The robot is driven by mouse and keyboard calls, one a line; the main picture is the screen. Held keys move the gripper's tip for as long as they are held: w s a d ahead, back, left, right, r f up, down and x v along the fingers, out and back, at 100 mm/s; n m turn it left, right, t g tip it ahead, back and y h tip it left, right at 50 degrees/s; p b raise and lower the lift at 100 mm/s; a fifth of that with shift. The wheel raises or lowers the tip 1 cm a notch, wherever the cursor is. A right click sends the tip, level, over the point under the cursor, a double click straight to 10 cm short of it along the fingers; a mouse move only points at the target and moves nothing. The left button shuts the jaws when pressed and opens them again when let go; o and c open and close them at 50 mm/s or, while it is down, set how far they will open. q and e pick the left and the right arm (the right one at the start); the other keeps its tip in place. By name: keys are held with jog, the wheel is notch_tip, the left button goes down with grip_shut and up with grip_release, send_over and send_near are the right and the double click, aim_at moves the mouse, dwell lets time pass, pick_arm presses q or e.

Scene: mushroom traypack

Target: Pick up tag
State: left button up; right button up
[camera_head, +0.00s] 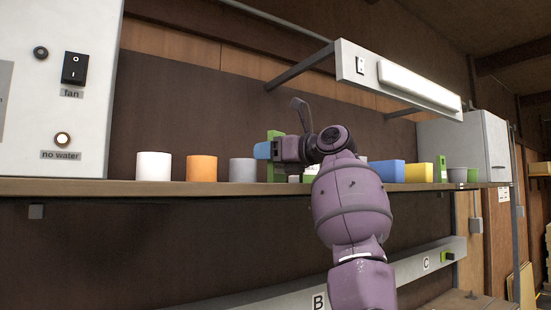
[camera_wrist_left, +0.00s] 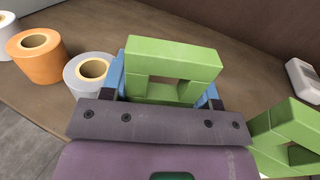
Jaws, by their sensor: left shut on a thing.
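The tag is a green, blocky rectangular frame (camera_wrist_left: 172,52) with an open middle. In the left wrist view it stands between the two blue fingertips of my left gripper (camera_wrist_left: 161,92), which is shut on it. In the head view the left gripper (camera_head: 264,150) is at the shelf, and green parts of the tag (camera_head: 275,171) show above and below it. I cannot tell whether the tag still touches the shelf. A second green frame (camera_wrist_left: 287,128) is to the right in the wrist view. My right gripper is not in view.
On the shelf (camera_head: 110,187), a white roll (camera_head: 154,166), an orange roll (camera_head: 201,168) and a grey roll (camera_head: 242,170) stand left of the gripper. A blue box (camera_head: 387,173) and a yellow box (camera_head: 418,173) stand to the right. A lamp (camera_head: 420,85) hangs above.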

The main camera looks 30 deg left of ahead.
pick_arm(q)
notch_tip(320, 180, up, 20)
dwell(0.7)
jog(key=shift+d, duration=0.1)
dwell(0.8)
